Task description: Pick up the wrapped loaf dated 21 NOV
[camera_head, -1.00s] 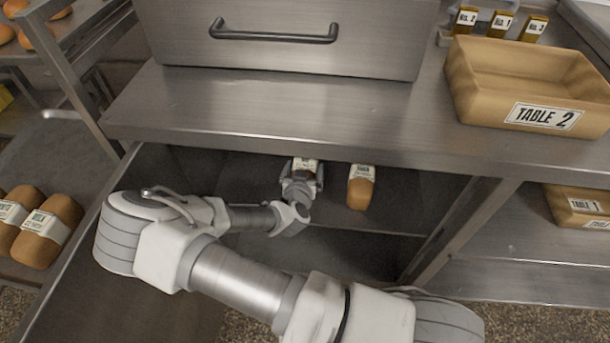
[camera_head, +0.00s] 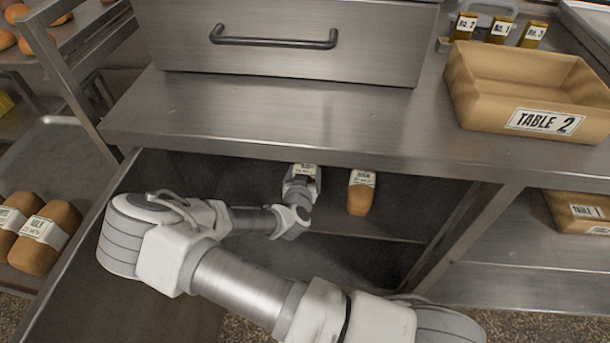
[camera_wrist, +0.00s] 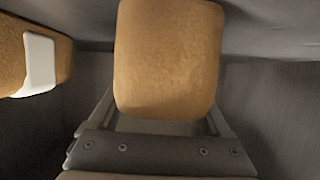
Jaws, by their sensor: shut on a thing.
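My gripper (camera_head: 302,178) reaches into the shelf space under the counter and is shut on a wrapped loaf (camera_head: 306,168). In the head view only the loaf's pale label shows above the jaws, too small to read. In the wrist view the brown end of the held loaf (camera_wrist: 168,58) sits between the two fingers, its label hidden. A second labelled loaf (camera_head: 359,200) stands on the same shelf, just right of my gripper and apart from it. It also shows at the left edge of the wrist view (camera_wrist: 12,62). Its date cannot be read.
The counter edge (camera_head: 330,140) overhangs the loaves closely. The shelf (camera_head: 395,228) has free room to the right. More labelled loaves (camera_head: 38,258) lie on a rack at left. A TABLE 2 crate (camera_head: 470,85) stands on the counter, and a TABLE 1 crate (camera_head: 563,212) below it.

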